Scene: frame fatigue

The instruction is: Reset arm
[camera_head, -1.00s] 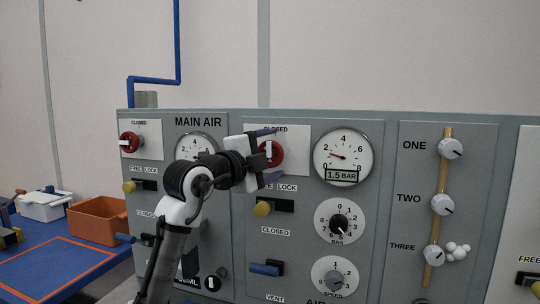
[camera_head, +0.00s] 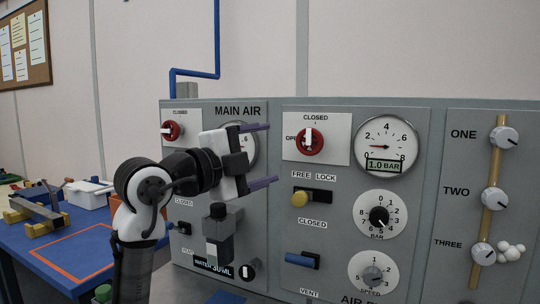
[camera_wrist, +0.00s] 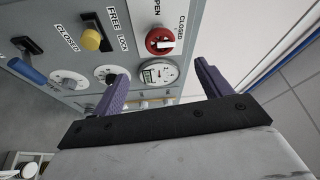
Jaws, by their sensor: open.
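My gripper (camera_head: 268,156) is open and empty. Its two purple fingers are spread one above the other in front of the panel (camera_head: 275,230), left of the red knob (camera_head: 318,142). The knob's white handle stands upright, below the word CLOSED. My arm bends up from the lower left and hides part of the MAIN AIR section and its gauge. In the wrist view the fingers (camera_wrist: 162,82) are apart with nothing between their tips, and the red knob (camera_wrist: 152,46) lies beyond them.
A pressure gauge (camera_head: 386,138) reads 1.0 BAR. A yellow knob (camera_head: 299,199) and a blue lever (camera_head: 300,260) stick out below the red knob. Dials ONE, TWO and THREE sit at the right. A blue table (camera_head: 40,240) with a white bin (camera_head: 88,194) stands left.

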